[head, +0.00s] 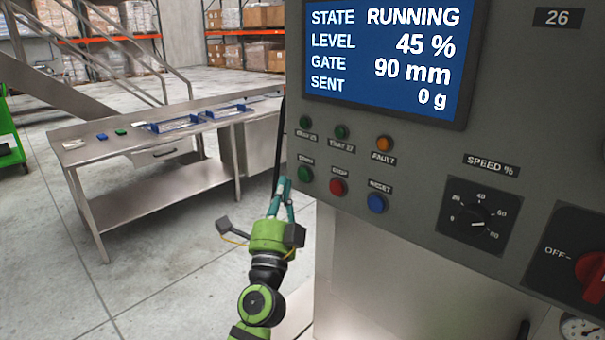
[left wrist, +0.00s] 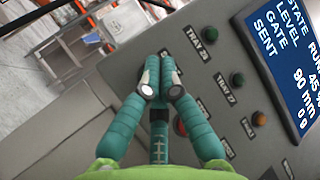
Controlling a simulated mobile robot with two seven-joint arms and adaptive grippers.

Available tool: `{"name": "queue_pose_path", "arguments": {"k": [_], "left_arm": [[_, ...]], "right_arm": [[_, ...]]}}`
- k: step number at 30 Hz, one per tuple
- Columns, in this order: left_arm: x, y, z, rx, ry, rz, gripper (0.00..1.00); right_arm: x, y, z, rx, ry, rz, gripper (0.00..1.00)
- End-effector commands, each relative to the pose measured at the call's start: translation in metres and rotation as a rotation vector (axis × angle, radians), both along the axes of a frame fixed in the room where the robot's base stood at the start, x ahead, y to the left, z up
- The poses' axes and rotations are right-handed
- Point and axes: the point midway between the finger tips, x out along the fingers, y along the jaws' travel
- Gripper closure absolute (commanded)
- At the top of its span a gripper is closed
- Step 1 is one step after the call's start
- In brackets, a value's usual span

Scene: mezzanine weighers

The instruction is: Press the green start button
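The green start button (head: 305,174) is on the lower left of the grey control panel, left of the red stop button (head: 337,187) and the blue reset button (head: 376,203). My left gripper (head: 283,184) is just left of and below the green button, fingers pointing up toward the panel. In the left wrist view its teal fingers (left wrist: 163,62) are together and empty, close to the panel. The green start button cannot be made out there; the fingers may hide it. I cannot tell whether they touch it. My right gripper is not in view.
The panel's screen (head: 385,60) reads RUNNING, 45 %, 90 mm, 0 g. Two green lamps and an orange fault lamp (head: 384,143) sit above the buttons. A speed knob (head: 478,216) and red switch (head: 590,275) are at right. A steel bench (head: 120,145) stands at left.

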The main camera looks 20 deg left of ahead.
Motion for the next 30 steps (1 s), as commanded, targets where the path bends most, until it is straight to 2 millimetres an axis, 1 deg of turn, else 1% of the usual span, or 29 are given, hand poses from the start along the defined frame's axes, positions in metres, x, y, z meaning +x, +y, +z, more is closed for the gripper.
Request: {"name": "queue_pose_path", "arguments": {"k": [1,6,10,30], "left_arm": [[-0.005,0.002,0.001,0.001,0.001,0.0,1.0],[-0.02,0.007,0.0,-0.001,0.001,-0.001,1.0],[-0.027,0.009,0.0,0.0,0.0,-0.001,1.0],[-0.028,0.009,0.0,-0.001,0.0,-0.001,1.0]], "right_arm": [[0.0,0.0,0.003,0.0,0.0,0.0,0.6],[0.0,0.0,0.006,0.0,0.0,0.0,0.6],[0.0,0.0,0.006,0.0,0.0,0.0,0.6],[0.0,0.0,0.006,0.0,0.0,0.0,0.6]]}}
